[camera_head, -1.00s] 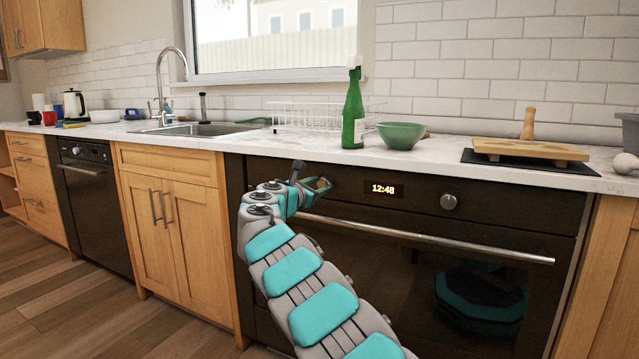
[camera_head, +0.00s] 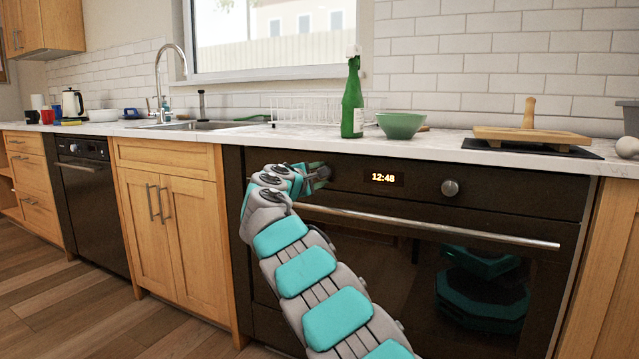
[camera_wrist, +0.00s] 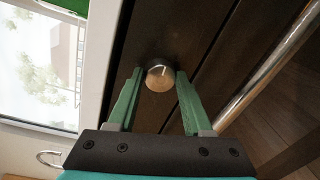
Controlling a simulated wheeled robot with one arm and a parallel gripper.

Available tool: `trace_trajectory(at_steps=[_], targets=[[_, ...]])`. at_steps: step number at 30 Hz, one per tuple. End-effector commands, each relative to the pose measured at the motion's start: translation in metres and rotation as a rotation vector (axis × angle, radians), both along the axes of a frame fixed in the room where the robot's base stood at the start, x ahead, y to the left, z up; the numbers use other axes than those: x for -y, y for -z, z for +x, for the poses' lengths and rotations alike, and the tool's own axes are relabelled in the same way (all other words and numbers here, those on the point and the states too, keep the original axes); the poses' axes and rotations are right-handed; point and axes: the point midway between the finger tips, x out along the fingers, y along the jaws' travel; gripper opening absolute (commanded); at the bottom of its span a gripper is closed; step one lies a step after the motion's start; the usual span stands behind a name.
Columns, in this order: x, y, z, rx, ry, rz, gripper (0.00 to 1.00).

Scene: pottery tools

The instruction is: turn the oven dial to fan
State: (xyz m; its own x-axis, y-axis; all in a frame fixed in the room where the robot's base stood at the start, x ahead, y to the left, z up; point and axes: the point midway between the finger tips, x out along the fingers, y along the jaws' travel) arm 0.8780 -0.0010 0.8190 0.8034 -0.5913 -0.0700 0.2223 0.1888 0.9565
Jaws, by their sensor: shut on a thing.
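The black oven has a round metal dial (camera_wrist: 159,78) at the left end of its control panel (camera_head: 415,188). In the wrist view the dial sits between the tips of my gripper's two green fingers (camera_wrist: 160,84), and the gripper is shut on it. A short light line shows on the dial's face. I cannot make out any fan mark around it. In the head view my gripper (camera_head: 320,178) is at the left of the panel and hides this dial. A second dial (camera_head: 450,188) is at the right of the clock display (camera_head: 384,178).
The oven's long handle bar (camera_head: 430,226) runs below the panel. On the counter above stand a green bottle (camera_head: 352,105), a green bowl (camera_head: 401,126) and a wooden board (camera_head: 530,137). The space in front of the oven door's right side is clear.

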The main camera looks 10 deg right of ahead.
Motion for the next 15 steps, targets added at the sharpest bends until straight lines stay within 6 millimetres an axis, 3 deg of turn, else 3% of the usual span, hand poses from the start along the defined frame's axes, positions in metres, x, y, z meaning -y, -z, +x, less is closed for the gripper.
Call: trace_trajectory(at_steps=[15], targets=[[0.001, 0.0053, -0.0008, 0.266, 0.001, 0.368, 0.0]])
